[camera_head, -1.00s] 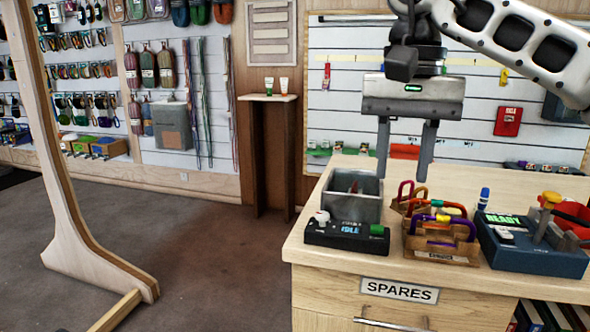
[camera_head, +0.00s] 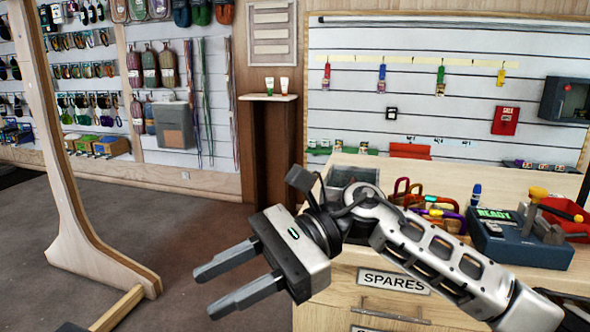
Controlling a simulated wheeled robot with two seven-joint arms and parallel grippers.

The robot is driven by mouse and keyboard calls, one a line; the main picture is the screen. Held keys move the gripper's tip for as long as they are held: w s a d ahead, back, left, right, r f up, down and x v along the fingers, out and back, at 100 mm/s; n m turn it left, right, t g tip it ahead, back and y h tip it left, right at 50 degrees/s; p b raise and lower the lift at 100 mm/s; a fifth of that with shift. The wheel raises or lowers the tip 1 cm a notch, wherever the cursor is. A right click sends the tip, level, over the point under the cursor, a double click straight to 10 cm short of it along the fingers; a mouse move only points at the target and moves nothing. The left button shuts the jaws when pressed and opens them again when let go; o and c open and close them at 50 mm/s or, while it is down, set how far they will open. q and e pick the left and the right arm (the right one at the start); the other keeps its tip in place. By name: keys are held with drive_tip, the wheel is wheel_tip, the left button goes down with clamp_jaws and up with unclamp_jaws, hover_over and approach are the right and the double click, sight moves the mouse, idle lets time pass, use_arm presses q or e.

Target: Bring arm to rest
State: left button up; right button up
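My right gripper (camera_head: 203,291) is in front of the counter's left front corner, its two fingers pointing to the left over the floor. The fingers are apart with nothing between them. My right arm reaches back from it across the counter's front to the lower right. My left gripper is not in view.
A wooden post (camera_head: 60,200) stands at left. The carpet (camera_head: 195,220) between is clear.

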drive_tip(key=w+d+f+m+t+y, duration=0.1)
drive_tip(key=w+d+m+t+y, duration=0.1)
drive_tip(key=m+t, duration=0.7)
drive_tip(key=w+d+f+m+t+y, duration=0.1)
drive_tip(key=w+m+t+y, duration=0.3)
drive_tip(key=m, duration=0.9)
drive_tip(key=s+d+f+m+t+y, duration=0.1)
drive_tip(key=d+f+m+t, duration=0.1)
drive_tip(key=m+t, duration=0.75)
drive_tip(key=d+f+m+t+h, duration=0.2)
drive_tip(key=d+f+m+h, duration=0.7)
drive_tip(key=f+m+h, duration=0.8)
drive_tip(key=s+d+f+m+g+p, duration=0.1)
drive_tip(key=s+d+f+m+g, duration=0.5)
drive_tip(key=s+f+m, duration=0.5)
drive_tip(key=shift+s+d+f+m, duration=0.15)
drive_tip(key=shift+s+d+m, duration=0.4)
drive_tip(key=shift+s, duration=0.45)
drive_tip(key=shift+d, duration=0.1)
